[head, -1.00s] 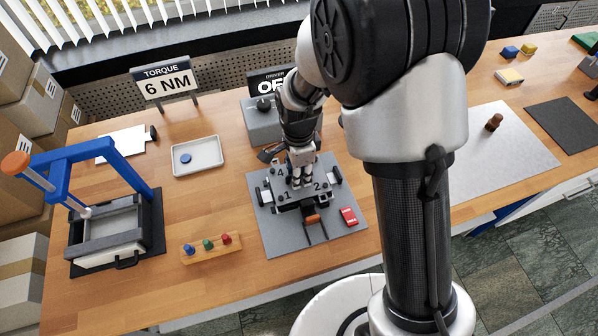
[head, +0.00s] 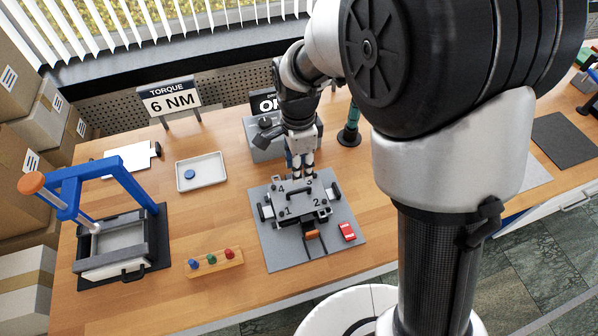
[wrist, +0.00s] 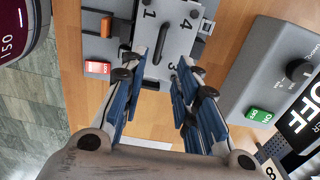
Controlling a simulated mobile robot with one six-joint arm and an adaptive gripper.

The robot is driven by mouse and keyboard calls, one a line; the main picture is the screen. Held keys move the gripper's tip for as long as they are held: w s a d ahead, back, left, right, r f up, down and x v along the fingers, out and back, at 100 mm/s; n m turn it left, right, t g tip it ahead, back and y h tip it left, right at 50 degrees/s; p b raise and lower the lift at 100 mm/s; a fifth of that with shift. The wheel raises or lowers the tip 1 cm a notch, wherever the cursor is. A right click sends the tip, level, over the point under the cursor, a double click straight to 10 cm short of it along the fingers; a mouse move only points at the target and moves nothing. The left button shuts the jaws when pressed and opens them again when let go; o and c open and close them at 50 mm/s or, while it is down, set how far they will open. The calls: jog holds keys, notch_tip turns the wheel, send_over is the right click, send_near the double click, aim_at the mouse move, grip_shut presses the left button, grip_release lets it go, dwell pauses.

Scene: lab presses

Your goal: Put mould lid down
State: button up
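The mould lid (head: 312,207) is a grey plate marked 1 to 4, with a raised dark handle. It lies on the mould on a grey mat (head: 275,255). The lid also shows at the top of the wrist view (wrist: 168,25), partly hidden by a finger. My gripper (head: 302,174) is over the lid's far edge, apart from the handle. In the wrist view its blue-padded fingers (wrist: 160,76) are spread with nothing between them.
A red block (head: 347,231) lies on the mat to the right. A grey driver box (head: 264,145) stands behind the lid. A peg rack (head: 215,263), a white tray (head: 201,171) and a blue press (head: 120,170) are to the left.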

jog(key=s+d+r+n+t, duration=0.1)
jog(key=s+d+r+n, duration=0.25)
jog(key=r, duration=0.35)
jog(key=s+d+r+n+t, duration=0.1)
jog(key=s+d+r+n, duration=0.3)
jog(key=r, duration=0.3)
jog(key=s+d+r+n+t, duration=0.1)
jog(key=s+d+n, duration=0.1)
jog(key=s, duration=0.4)
jog(key=s+d+r+n+t, duration=0.1)
jog(key=s+d+n, duration=0.2)
jog(key=s+n, duration=0.2)
jog(key=shift+s+r+t, duration=0.3)
jog(key=shift+s+r, duration=0.1)
jog(key=shift+s, duration=0.25)
jog(key=shift+d+f, duration=0.1)
jog(key=shift+f, duration=0.05)
jog(key=shift+c, duration=0.5)
